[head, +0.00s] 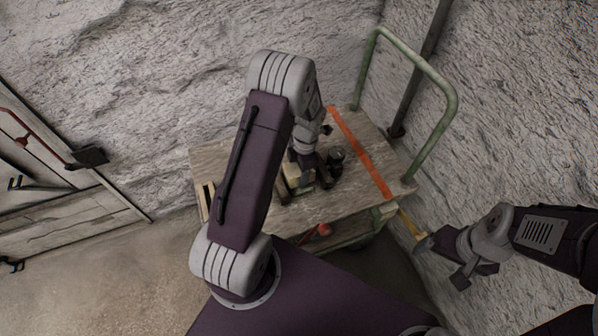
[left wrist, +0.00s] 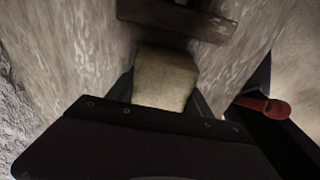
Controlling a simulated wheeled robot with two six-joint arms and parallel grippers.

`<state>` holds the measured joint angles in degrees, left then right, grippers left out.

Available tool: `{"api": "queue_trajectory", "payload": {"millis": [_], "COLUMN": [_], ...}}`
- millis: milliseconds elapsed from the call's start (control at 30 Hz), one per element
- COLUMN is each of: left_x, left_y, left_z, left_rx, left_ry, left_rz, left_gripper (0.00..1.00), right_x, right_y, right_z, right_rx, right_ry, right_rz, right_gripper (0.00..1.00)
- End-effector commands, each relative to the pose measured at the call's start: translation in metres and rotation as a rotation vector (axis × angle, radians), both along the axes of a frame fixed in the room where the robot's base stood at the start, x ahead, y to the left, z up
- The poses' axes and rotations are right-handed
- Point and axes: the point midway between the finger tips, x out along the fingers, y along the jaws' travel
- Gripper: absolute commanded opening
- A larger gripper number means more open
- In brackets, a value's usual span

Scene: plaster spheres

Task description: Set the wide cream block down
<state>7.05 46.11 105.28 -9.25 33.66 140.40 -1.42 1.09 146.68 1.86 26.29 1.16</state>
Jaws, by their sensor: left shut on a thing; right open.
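The cream block (head: 293,173) is at my left gripper (head: 311,181), over the top of the wooden cart (head: 345,200). In the left wrist view the cream block (left wrist: 166,80) sits between the two dark fingers, which are shut on it. Its lower part is hidden behind the gripper body. I cannot tell whether its underside touches the cart top. My right gripper (head: 448,264) is open and empty, off the cart's right side, low in the picture.
A dark round object (head: 336,155) stands just right of my left gripper. A red thing (head: 324,230) lies below the top's front edge. The top's front right is bare.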

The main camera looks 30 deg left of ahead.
Motion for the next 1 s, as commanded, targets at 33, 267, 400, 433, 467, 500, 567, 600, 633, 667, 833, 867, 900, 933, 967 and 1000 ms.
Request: {"api": "queue_trajectory", "payload": {"millis": [33,267,400,433,467,500,567,600,633,667,833,867,900,933,967,1000], "left_x": [0.001,0.000,0.000,0.000,0.000,0.001,0.000,0.000,0.001,0.000,0.000,0.001,0.001,0.000,0.000,0.000], "left_y": [0.000,0.000,0.000,0.000,0.000,0.000,0.000,0.000,0.000,0.000,0.000,0.000,0.000,0.000,0.000,0.000], "left_z": [0.000,-0.004,-0.006,-0.007,-0.007,-0.008,-0.009,-0.010,-0.010,-0.011,-0.013,-0.013,-0.013,-0.013,-0.013,-0.013], "left_rx": [0.000,0.000,0.000,0.000,0.000,0.000,0.000,0.000,0.000,0.000,0.000,0.000,0.000,0.000,0.000,0.000], "left_ry": [-0.001,-0.001,-0.001,-0.001,-0.001,-0.001,-0.001,-0.001,-0.001,-0.001,-0.001,-0.001,-0.001,-0.001,-0.001,-0.001], "left_rz": [0.000,0.000,0.000,0.000,0.000,0.000,0.000,0.000,0.000,0.000,0.000,0.000,0.000,0.000,0.000,0.000], "left_gripper": [0.00,0.00,0.00,0.00,0.00,0.00,0.00,0.00,0.00,0.00,0.62,0.70,0.81,0.84,0.84,0.84], "right_x": [0.000,0.000,0.000,0.000,0.000,0.000,0.000,0.000,0.000,0.000,0.000,0.000,0.000,0.000,0.000,0.000], "right_y": [0.000,0.000,0.000,0.000,0.000,0.000,0.000,0.000,0.000,0.000,0.000,0.000,0.000,0.000,0.000,0.000], "right_z": [0.000,-0.003,-0.005,-0.005,-0.006,-0.006,-0.007,-0.008,-0.008,-0.009,-0.010,-0.010,-0.010,-0.010,-0.010,-0.010], "right_rx": [0.000,0.000,0.000,0.000,0.000,0.000,0.000,0.000,0.000,0.000,0.000,0.000,0.000,0.000,0.000,0.000], "right_ry": [0.000,0.000,0.000,0.000,0.000,0.000,0.000,0.000,0.000,0.000,0.000,0.000,0.000,0.000,0.000,0.000], "right_rz": [0.000,0.000,0.000,0.000,0.000,0.000,0.000,0.000,0.000,0.000,0.000,0.000,0.000,0.000,0.000,0.000], "right_gripper": [0.88,0.88,0.88,0.88,0.88,0.88,0.88,0.88,0.88,0.88,0.88,0.88,0.88,0.88,0.88,0.88]}}
